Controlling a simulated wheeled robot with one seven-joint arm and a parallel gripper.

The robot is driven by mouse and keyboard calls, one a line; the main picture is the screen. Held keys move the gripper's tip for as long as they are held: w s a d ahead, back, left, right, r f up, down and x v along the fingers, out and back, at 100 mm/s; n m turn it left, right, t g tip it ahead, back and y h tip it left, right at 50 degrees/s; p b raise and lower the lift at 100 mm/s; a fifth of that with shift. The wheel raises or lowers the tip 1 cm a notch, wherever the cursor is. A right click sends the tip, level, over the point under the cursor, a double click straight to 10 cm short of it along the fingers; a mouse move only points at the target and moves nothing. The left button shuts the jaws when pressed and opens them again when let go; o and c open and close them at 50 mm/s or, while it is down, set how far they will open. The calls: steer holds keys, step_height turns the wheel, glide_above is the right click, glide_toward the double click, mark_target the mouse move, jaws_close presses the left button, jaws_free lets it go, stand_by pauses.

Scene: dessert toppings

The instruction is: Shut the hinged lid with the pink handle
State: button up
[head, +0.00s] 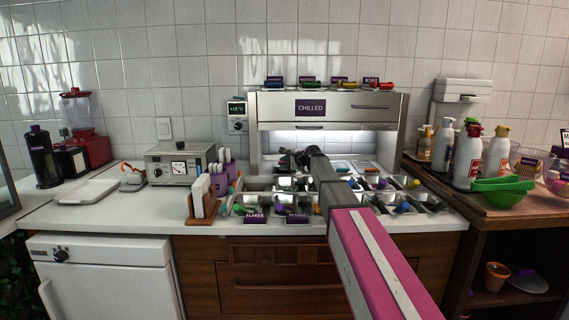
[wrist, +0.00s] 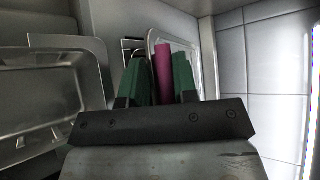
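The pink handle (wrist: 163,68) shows in the wrist view as an upright bar between the two green fingers of my gripper (wrist: 162,78). Whether the fingers press on it or only flank it, I cannot tell. A pale panel with a rounded light rim (wrist: 193,52) stands just behind the handle; it looks like part of the lid, mostly hidden by the fingers. In the head view my gripper (head: 289,160) is at the lit opening of the chilled cabinet (head: 350,105), above the topping pans. I cannot make out the pink handle or the lid there.
Metal topping pans (head: 262,185) with coloured scoops fill the counter under my arm. An empty metal pan (wrist: 45,100) is at left in the wrist view, and a tiled wall (wrist: 270,75) at right. Bottles (head: 467,155) and a green bowl (head: 503,188) stand right.

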steer(key=o, duration=0.4)
steer(key=v, duration=1.1)
steer(key=shift+w, duration=0.1)
